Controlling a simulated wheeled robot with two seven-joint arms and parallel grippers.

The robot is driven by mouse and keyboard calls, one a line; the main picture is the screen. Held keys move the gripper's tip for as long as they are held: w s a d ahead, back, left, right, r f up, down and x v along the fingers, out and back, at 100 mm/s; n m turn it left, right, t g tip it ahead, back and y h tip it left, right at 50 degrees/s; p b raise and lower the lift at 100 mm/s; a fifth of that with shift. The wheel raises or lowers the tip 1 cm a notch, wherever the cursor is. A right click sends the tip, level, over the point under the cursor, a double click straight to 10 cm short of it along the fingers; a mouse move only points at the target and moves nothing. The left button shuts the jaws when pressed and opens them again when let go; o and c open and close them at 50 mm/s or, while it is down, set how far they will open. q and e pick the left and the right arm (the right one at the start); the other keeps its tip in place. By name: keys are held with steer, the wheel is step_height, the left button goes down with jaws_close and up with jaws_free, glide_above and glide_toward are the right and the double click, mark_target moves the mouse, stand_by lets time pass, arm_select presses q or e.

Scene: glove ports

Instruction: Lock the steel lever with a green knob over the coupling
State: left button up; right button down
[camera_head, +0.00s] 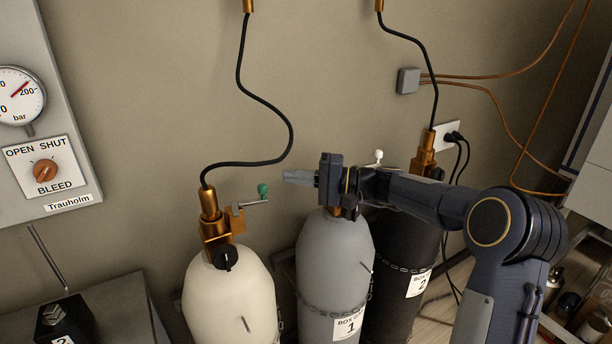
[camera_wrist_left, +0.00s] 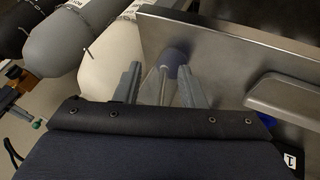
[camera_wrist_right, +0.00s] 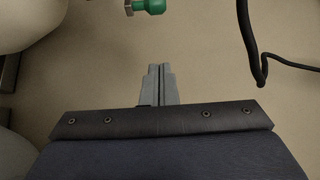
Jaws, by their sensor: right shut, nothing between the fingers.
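The steel lever (camera_head: 254,203) sticks out to the right from the brass coupling (camera_head: 215,229) on the cream cylinder. Its green knob (camera_head: 263,188) is at the outer right end, clear of the coupling. The knob also shows at the top of the right wrist view (camera_wrist_right: 152,5). My right gripper (camera_head: 287,176) is shut and empty, just right of the knob and slightly higher, with a small gap in the picture. Its fingers show together in the right wrist view (camera_wrist_right: 160,68). My left gripper (camera_wrist_left: 160,75) is open, seen only in its own wrist view.
The cream cylinder (camera_head: 230,300), grey cylinder (camera_head: 333,262) and black cylinder (camera_head: 402,270) stand in a row. A black hose (camera_head: 291,130) rises from the coupling. A gauge panel (camera_head: 45,110) is at left. In the left wrist view, a steel panel (camera_wrist_left: 225,50) lies close to the left fingers.

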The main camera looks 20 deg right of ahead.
mark_target(262, 189)
steer(key=a+p, duration=0.1)
steer(key=a, duration=0.1)
steer(key=s+a+p, duration=0.1)
steer(key=a, duration=0.2)
steer(key=shift+s+a, duration=0.1)
steer(key=shift+s, duration=0.1)
stand_by(0.3)
